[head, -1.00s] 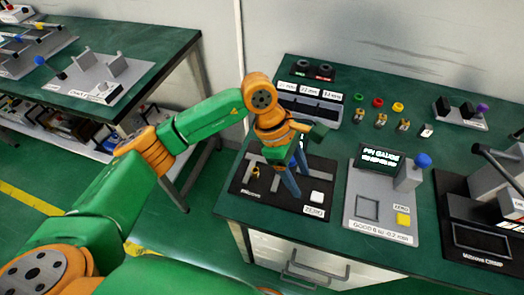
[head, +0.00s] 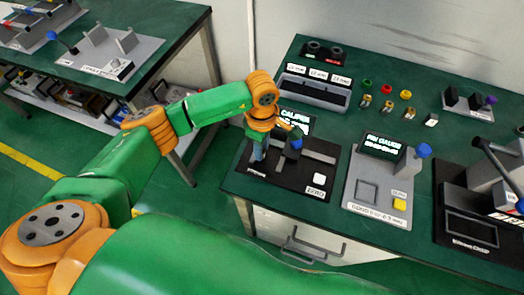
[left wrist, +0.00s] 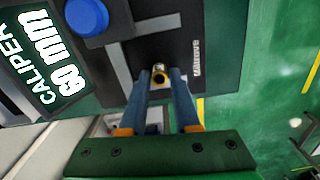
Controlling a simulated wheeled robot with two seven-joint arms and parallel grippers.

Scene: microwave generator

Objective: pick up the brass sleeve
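The brass sleeve (left wrist: 159,76) shows in the left wrist view as a small gold ring with a dark centre, on the black caliper plate (left wrist: 185,22). My left gripper (left wrist: 160,78) is open, its two blue fingers on either side of the sleeve; I cannot tell whether they touch it. In the head view my left gripper (head: 257,155) is over the left end of the caliper plate (head: 290,185) and hides the sleeve. My right gripper is not in view.
The caliper display (left wrist: 48,65) and its blue knob (left wrist: 86,16) are close by. The pin gauge (head: 380,185) stands to the right.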

